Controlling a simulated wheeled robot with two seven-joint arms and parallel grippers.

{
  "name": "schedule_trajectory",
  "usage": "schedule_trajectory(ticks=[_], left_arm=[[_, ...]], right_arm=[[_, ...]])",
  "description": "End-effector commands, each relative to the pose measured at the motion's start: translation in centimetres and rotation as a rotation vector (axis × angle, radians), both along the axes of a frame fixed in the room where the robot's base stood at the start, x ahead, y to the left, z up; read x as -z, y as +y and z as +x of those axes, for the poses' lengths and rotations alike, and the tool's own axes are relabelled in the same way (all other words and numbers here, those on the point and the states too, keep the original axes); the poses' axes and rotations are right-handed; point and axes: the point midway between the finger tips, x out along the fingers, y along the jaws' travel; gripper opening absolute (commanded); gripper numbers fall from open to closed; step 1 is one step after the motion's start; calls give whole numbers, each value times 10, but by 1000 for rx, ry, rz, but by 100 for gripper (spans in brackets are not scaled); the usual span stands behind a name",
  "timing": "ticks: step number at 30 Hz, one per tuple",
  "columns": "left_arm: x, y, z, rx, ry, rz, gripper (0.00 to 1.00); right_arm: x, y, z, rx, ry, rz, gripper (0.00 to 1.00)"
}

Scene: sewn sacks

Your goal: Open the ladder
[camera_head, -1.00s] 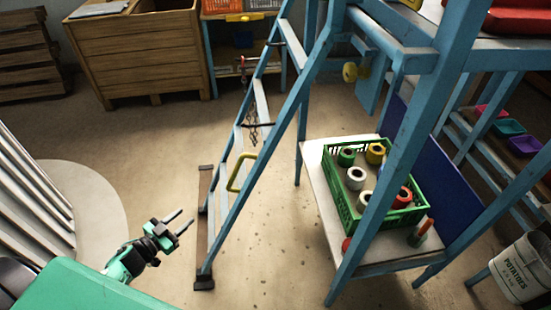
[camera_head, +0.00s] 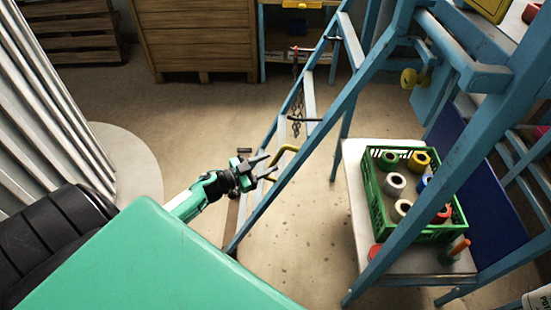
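The blue ladder (camera_head: 322,128) stands in the middle of the head view, leaning up to the right, with grey steps and a dark chain hanging at its side. My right gripper is not in view.
A blue bench frame stands right of the ladder. Its low white shelf (camera_head: 355,190) bears a green crate (camera_head: 432,232) with several spools. A wooden box (camera_head: 197,38) stands at the back. Grey corrugated metal (camera_head: 50,90) is at the left. The floor left of the ladder is clear.

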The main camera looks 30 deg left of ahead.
Motion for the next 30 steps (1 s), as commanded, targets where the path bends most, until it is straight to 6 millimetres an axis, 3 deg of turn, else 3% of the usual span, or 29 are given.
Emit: schedule_trajectory(ticks=[9, 19, 20, 25, 30], left_arm=[[-1, -15, 29, 0, -1, 0, 38], [0, -17, 32, 0, 0, 0, 38], [0, -17, 32, 0, 0, 0, 36], [0, -17, 32, 0, 0, 0, 2], [0, -17, 32, 0, 0, 0, 0]], right_arm=[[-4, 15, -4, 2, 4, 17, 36], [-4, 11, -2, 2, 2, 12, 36], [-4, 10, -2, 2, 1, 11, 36], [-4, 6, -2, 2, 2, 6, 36], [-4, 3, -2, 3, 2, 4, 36]])
